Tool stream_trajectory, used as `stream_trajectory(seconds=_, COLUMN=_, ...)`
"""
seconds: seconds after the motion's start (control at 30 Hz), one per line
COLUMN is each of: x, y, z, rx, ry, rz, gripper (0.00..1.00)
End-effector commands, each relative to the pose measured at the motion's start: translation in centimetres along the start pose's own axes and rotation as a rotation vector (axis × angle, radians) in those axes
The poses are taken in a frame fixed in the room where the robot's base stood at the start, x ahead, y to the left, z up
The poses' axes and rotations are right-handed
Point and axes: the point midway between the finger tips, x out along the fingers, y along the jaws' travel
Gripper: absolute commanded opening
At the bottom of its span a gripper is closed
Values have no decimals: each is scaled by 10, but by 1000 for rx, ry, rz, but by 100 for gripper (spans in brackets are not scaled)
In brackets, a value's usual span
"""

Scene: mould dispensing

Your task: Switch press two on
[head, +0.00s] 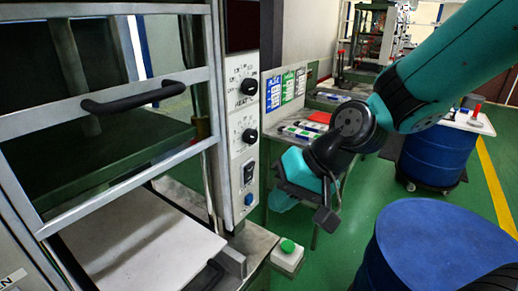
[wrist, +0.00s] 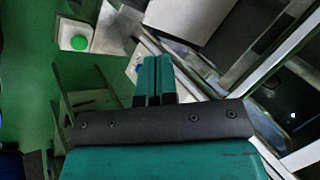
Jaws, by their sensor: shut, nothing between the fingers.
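The press stands at the left in the head view, with a tall grey control panel (head: 244,130) on its right post. The panel carries two black rotary knobs (head: 250,136), a black rocker switch (head: 249,172) below them and a blue button (head: 249,199) at the bottom. I cannot tell the rocker's position. My gripper (head: 281,201) is just right of the panel's lower part, apart from the rocker in the picture. In the wrist view its teal fingers (wrist: 153,76) are together and empty. Their exact distance from the panel is unclear.
A box with a green button (head: 288,247) stands below my gripper; it also shows in the wrist view (wrist: 78,42). The press door has a black handle (head: 134,96). A blue drum (head: 430,240) stands at the lower right. A table with tools (head: 300,131) is behind.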

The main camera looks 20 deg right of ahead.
Motion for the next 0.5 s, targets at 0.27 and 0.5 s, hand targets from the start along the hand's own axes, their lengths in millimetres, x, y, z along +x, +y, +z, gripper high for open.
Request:
stream_trajectory(seconds=0.27, x=-30, y=55, z=-96, rx=607, ry=307, rz=-132, gripper=0)
stream_trajectory(seconds=0.5, x=-30, y=67, z=-106, rx=683, ry=357, rz=-156, gripper=0)
